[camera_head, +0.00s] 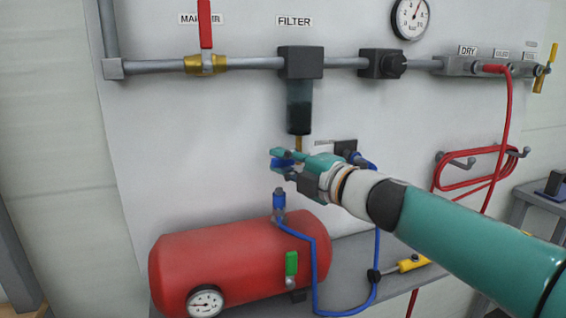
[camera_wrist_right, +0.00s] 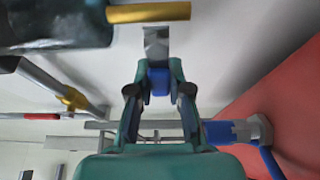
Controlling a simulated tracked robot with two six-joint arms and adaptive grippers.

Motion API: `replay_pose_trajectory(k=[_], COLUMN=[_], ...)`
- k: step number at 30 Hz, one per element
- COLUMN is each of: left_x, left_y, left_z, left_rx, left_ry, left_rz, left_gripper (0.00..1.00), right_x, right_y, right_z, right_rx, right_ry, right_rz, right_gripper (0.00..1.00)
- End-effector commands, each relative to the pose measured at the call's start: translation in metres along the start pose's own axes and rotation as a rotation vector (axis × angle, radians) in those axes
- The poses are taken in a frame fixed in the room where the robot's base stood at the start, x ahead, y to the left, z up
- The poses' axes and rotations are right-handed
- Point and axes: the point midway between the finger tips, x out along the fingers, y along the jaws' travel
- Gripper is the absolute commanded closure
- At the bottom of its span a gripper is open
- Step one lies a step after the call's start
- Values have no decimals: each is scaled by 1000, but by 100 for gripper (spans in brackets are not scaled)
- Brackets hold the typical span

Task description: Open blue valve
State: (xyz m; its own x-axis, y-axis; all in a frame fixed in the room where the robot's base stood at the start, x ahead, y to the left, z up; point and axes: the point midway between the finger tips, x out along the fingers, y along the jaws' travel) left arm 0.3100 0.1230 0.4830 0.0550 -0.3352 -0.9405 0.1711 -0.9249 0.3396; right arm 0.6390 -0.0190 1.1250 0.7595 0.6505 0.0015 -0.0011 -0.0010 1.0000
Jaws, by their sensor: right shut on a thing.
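My right gripper (camera_head: 279,161) reaches in from the right, just below the filter, and is shut on a small blue piece (camera_head: 284,163), apparently the blue valve's handle. In the right wrist view the fingers of my right gripper (camera_wrist_right: 159,78) stand on both sides of the blue handle (camera_wrist_right: 158,84), with a grey metal piece (camera_wrist_right: 157,45) beyond it. The rest of the valve is hidden by the fingers in the head view. My left gripper is not in view.
The dark filter bowl (camera_head: 299,108) hangs close above the gripper, with a brass stem (camera_head: 298,143) below it. A red tank (camera_head: 215,260) with a blue fitting (camera_head: 279,202) and green handle (camera_head: 291,263) is below. A red-handled valve (camera_head: 205,25) and red hose (camera_head: 508,110) are farther off.

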Motion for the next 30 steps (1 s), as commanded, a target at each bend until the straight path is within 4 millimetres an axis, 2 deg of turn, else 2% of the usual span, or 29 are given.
replay_pose_trajectory(k=[7, 18, 29, 30], left_x=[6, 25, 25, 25], left_y=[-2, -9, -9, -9], left_z=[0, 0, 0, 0], left_rx=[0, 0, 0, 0], left_ry=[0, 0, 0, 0], left_rz=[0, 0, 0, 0], left_gripper=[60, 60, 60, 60], right_x=[0, -1, -1, -1], right_y=[-2, 14, 17, 17], right_z=[0, 5, 6, 6], right_rx=[78, 428, 464, 464], right_ry=[1, -1, -2, -2], right_rz=[26, 170, 182, 182], right_gripper=[100, 100, 100, 79])
